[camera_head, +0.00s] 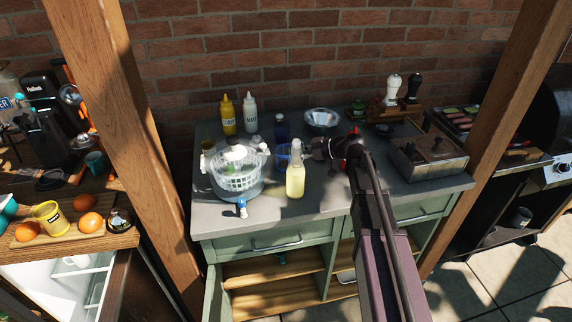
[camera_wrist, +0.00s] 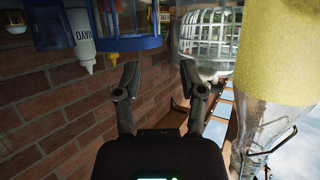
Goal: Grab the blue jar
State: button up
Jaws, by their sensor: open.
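The blue jar (camera_head: 281,128) is dark blue and stands upright near the back of the grey counter, to the right of the white mayo bottle. In the wrist view, which is upside down, a dark blue body that looks like the jar (camera_wrist: 50,26) is at the upper left, partly cut off. My gripper (camera_head: 318,148) is above the counter, right of the jar and apart from it. In the wrist view my gripper (camera_wrist: 160,75) has its fingers spread with nothing between them.
A salad spinner (camera_head: 238,182) is at left. The mayo bottle (camera_head: 250,113) and mustard bottle (camera_head: 228,116) stand by the brick wall. A metal bowl (camera_head: 321,119) is at right.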

aim_at(280, 155)
jog(key=shift+w+a+f, duration=0.15)
jog(key=shift+a+f, duration=0.05)
jog(key=shift+a, duration=0.25)
jog(key=shift+b+x, duration=1.1)
jog(key=shift+x, duration=1.45)
jog(key=shift+w, duration=0.15)
grip_shut()
